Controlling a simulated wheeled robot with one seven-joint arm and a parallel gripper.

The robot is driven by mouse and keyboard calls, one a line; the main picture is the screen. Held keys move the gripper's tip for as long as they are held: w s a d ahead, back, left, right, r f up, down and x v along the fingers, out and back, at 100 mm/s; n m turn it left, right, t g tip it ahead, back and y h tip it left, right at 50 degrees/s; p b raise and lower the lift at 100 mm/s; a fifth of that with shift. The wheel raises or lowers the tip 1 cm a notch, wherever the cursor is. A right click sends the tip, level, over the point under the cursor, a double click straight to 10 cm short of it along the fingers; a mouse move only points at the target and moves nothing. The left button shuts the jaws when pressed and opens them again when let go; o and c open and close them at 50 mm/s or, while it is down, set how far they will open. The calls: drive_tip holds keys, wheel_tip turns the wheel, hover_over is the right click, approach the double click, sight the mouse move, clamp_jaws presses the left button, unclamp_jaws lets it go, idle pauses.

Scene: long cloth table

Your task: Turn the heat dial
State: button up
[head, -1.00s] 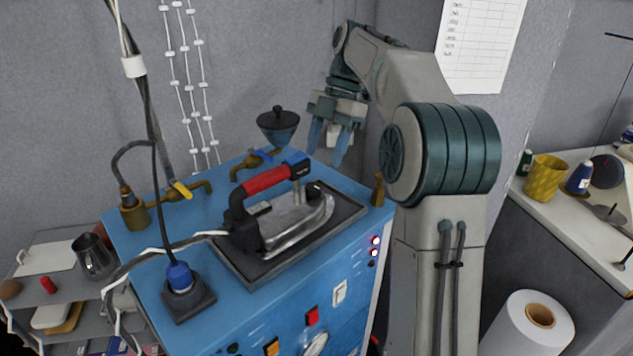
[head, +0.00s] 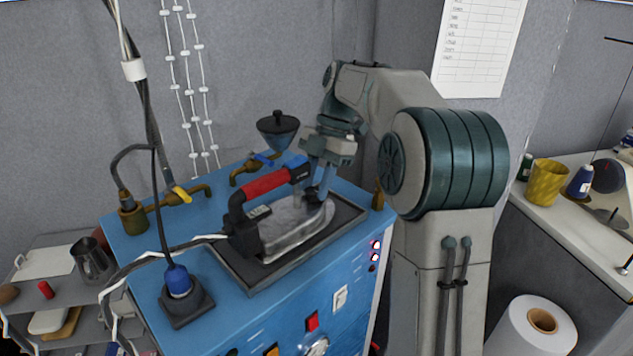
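The iron (head: 292,235) with a red handle (head: 265,186) rests on a dark plate (head: 350,213) on top of the blue machine. A small dark knob (head: 313,194), which looks like the heat dial, sits at the iron's far right end, below the front of the handle. My gripper (head: 319,188) points down at this knob, its blue-grey fingers at or just around it. The fingers partly hide the knob. I cannot tell whether they touch it or how far apart they are.
A funnel cup (head: 278,131), brass pipes with valves (head: 185,192) and a blue cable plug (head: 178,281) stand on the machine around the iron. A small brass piece (head: 378,194) stands at its right edge. The iron's cable runs off to the left.

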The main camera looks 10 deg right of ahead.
drive_tip(key=shift+m, duration=0.4)
drive_tip(key=m+t+b, duration=0.1)
drive_tip(key=m, duration=0.1)
drive_tip(key=shift+s+f+m, duration=0.1)
drive_tip(key=shift+m, duration=0.3)
drive_tip(key=m+b, duration=0.1)
drive_tip(key=m+t+b, duration=0.1)
drive_tip(key=m, duration=0.1)
drive_tip(key=shift+s+m+t+y, duration=0.15)
drive_tip(key=shift+m+t+y, duration=0.15)
drive_tip(key=m+t+b, duration=0.1)
drive_tip(key=m, duration=0.1)
drive_tip(key=m+t+b, duration=0.1)
drive_tip(key=m, duration=0.2)
drive_tip(key=shift+s, duration=0.2)
drive_tip(key=shift+m, duration=0.4)
drive_tip(key=shift+h, duration=0.4)
drive_tip(key=o, duration=1)
drive_tip(key=p+v, duration=0.1)
drive_tip(key=v, duration=1.3)
drive_tip(key=shift+s, duration=0.1)
